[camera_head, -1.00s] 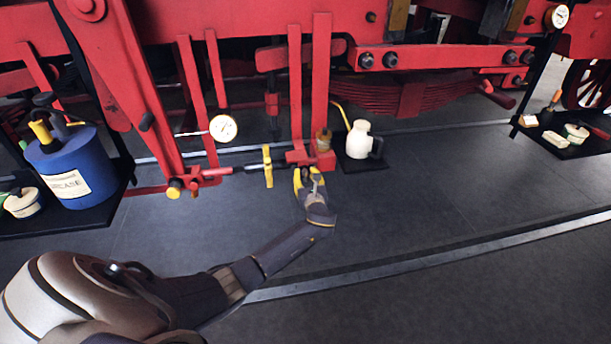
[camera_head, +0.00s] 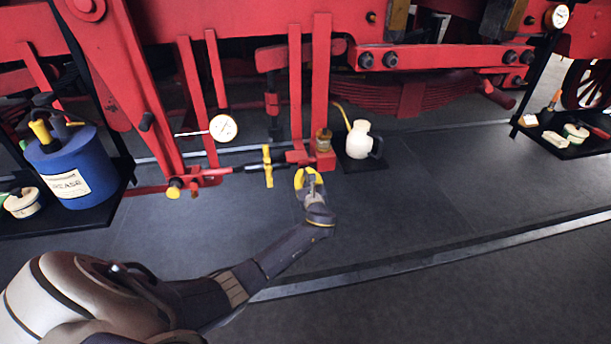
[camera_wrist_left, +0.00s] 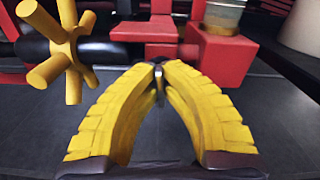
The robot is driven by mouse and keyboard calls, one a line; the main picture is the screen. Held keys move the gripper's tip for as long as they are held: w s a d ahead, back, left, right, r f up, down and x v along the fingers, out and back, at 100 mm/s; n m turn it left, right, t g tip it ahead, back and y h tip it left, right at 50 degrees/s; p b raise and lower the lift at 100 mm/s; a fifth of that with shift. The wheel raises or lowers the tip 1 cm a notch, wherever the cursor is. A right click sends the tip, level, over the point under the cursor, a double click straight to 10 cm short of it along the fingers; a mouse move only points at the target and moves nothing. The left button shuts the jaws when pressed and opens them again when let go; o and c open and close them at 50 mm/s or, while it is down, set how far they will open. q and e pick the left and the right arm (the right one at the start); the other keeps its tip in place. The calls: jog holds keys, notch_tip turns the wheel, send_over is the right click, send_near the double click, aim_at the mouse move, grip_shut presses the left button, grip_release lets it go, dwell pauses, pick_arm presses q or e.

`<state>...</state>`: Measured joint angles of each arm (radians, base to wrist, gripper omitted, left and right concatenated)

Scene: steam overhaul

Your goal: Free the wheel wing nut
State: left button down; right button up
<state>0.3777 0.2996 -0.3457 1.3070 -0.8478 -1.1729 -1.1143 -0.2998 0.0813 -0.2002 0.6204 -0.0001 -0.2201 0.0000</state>
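A yellow spoked wheel nut (camera_head: 268,166), which I take for the wheel wing nut, sits on a dark rod low in front of the red frame. It shows large at the upper left in the left wrist view (camera_wrist_left: 66,50). My left gripper (camera_head: 306,172) is to its right and a little lower, apart from it. In the left wrist view its yellow fingers (camera_wrist_left: 159,68) arch together and meet at the tips, below a red bracket. A small grey metal piece shows at the tips; I cannot tell whether it is held. My right gripper is not in view.
A red block (camera_head: 321,160) with a small amber jar (camera_head: 323,139) stands just beyond my gripper. A cream oil can (camera_head: 359,142) is to its right. A dial gauge (camera_head: 223,128) and a blue grease tub (camera_head: 70,170) are at the left. The floor in front is clear.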

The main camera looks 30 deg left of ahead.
pick_arm(q)
jog(key=n, duration=0.5)
jog(key=shift+a+n, duration=0.1)
jog(key=shift+n, duration=0.2)
jog(key=n, duration=0.4)
jog(key=shift+s+f+n, duration=0.1)
jog(key=shift+n, duration=0.2)
jog(key=n, duration=0.5)
jog(key=shift+f, duration=0.1)
jog(key=shift+a+f+n, duration=0.1)
jog(key=shift+n, duration=2.3)
jog(key=c, duration=1.6)
grip_release()
jog(key=shift+o, duration=0.2)
